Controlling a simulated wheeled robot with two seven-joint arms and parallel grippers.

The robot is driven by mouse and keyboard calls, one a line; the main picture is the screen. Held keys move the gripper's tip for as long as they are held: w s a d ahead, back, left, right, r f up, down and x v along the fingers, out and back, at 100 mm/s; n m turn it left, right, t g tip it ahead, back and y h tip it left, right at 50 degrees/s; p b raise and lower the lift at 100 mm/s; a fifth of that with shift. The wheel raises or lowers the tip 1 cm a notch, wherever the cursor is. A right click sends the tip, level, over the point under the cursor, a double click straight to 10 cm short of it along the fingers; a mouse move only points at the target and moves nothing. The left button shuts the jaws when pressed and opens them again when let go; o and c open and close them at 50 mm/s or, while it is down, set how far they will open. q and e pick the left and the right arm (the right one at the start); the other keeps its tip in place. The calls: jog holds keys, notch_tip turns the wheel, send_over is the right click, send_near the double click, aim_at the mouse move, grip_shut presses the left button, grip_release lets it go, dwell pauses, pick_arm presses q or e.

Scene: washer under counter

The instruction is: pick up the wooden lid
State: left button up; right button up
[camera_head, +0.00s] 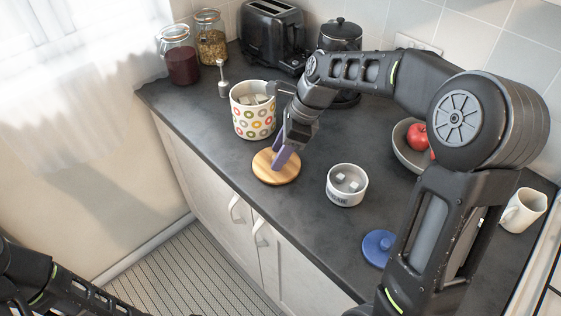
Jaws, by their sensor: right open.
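The wooden lid (266,176) is a round, light-brown disc lying flat on the dark countertop, in front of the dotted canister. My right gripper (279,161) is right over the lid, pointing down, with its purple-grey fingers at the lid's upper middle. The fingers hide part of the lid, and I cannot tell whether they touch it. The right gripper is open, with nothing seen between its fingers. My left arm shows at the lower left, but its gripper is out of the picture.
A dotted canister (250,116) holding grey cubes stands just behind the lid. A white bowl (347,193) with cubes, a blue lid (377,250) and a fruit bowl (401,155) are to the right. Jars (179,62), a toaster (272,30) and a black kettle (340,36) stand behind.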

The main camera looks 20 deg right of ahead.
dwell(0.6)
grip_shut()
dwell(0.4)
